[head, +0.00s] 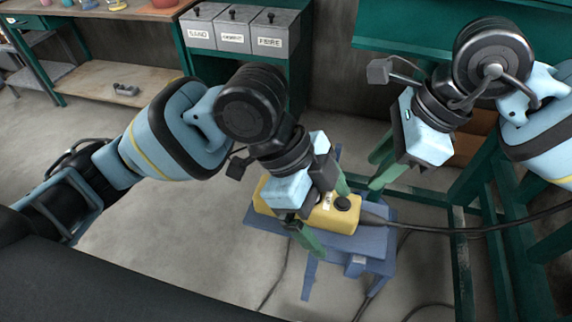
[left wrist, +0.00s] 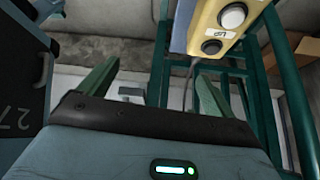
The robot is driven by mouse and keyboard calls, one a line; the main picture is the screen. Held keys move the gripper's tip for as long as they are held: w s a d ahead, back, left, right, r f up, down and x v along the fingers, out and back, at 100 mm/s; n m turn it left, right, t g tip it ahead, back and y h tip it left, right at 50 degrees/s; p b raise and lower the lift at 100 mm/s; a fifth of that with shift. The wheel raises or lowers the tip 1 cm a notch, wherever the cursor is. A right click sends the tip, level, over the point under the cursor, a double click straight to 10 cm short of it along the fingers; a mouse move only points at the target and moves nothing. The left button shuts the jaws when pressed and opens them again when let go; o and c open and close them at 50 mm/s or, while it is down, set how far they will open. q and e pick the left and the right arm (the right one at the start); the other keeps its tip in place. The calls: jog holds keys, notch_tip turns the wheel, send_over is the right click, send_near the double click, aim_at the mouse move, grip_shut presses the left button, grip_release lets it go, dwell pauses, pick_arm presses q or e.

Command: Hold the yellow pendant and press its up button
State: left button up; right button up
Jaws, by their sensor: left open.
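The yellow pendant (head: 345,217) lies on a small blue stool (head: 375,240) in the head view, partly hidden by my left gripper. A dark round button shows at its right end. In the left wrist view, the pendant's end (left wrist: 202,32) is at the top, with a white button (left wrist: 233,16) and a dark button (left wrist: 212,47) beside an upside-down "UP" label. My left gripper (head: 331,222) is over the pendant with its green fingers apart; I cannot tell if they touch it. My right gripper (head: 372,172) is right of and above the pendant, fingers apart and empty.
A dark cable (head: 460,230) runs right from the pendant past a green frame (head: 490,215). Grey bins (head: 240,30) labelled SAND, CEMENT and FIBRE stand behind. A wooden-topped bench (head: 120,80) is at the left. The floor left of the stool is mostly clear.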

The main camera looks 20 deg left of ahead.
pick_arm(q)
jog(key=w+a+r+t+y, duration=0.1)
jog(key=w+a+r+y, duration=0.15)
jog(key=a+r, duration=0.2)
jog(key=w+a+f+y, duration=0.2)
jog(key=w+f, duration=0.1)
jog(key=w+a+f+y, duration=0.1)
jog(key=f, duration=0.1)
jog(key=shift+w+f+m+y, duration=0.15)
jog(key=shift+m+y, duration=0.1)
jog(key=shift+m, duration=0.15)
jog(key=shift+w+a+f, duration=0.25)
jog(key=shift+w+f, duration=0.05)
jog(key=shift+f, duration=4)
jog(key=c, duration=1.3)
pick_arm(e)
grip_shut()
